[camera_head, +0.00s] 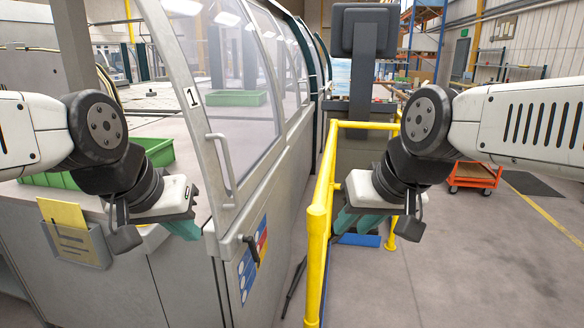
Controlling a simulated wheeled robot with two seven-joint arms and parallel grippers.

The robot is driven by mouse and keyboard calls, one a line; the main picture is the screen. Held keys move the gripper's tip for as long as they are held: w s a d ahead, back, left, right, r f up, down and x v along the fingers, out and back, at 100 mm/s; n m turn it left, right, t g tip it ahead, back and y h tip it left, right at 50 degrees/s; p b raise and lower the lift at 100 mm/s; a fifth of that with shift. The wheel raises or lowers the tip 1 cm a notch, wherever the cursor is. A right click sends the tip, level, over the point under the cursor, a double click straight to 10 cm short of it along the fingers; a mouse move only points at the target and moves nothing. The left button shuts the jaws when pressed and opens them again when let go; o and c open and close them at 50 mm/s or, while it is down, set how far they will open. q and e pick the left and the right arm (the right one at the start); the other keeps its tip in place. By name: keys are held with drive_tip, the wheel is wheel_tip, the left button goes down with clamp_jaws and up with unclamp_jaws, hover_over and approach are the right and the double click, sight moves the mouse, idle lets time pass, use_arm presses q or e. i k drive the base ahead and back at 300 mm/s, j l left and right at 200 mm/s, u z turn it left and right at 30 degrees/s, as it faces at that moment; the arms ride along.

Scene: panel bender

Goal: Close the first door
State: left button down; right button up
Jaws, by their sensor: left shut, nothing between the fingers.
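The first door (182,62) is a light-grey framed panel with a clear window, marked "1", on the machine front. A wide gap lies between its left edge and a grey post (75,55), with the worktop inside showing. Its vertical bar handle (223,165) is on the left part of the frame. My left gripper (184,230) is shut and empty, in front of the machine, left of and below the handle; contact with the door cannot be told. My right gripper (347,222) is by the yellow railing; its teal fingers are partly hidden, so its opening is unclear.
A yellow railing (318,215) stands close to the right of the machine. A green bin (158,152) sits on the worktop. A dark control screen (365,32) stands behind the railing. An orange cart (473,178) is further right; the floor there is mostly clear.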

sight(259, 208)
drive_tip(key=i+l, duration=0.1)
drive_tip(key=l, duration=0.35)
drive_tip(key=i+l, duration=0.1)
drive_tip(key=l, duration=0.35)
drive_tip(key=i+l, duration=0.1)
drive_tip(key=l, duration=0.4)
drive_tip(key=i+l, duration=0.15)
drive_tip(key=l, duration=0.3)
drive_tip(key=i+l, duration=0.1)
drive_tip(key=l, duration=0.35)
drive_tip(key=i+l, duration=0.6)
drive_tip(key=i, duration=0.15)
drive_tip(key=i+l, duration=0.6)
drive_tip(key=i, duration=0.15)
drive_tip(key=i+j, duration=0.3)
drive_tip(key=i, duration=0.2)
drive_tip(key=i+j, duration=0.35)
drive_tip(key=i, duration=0.15)
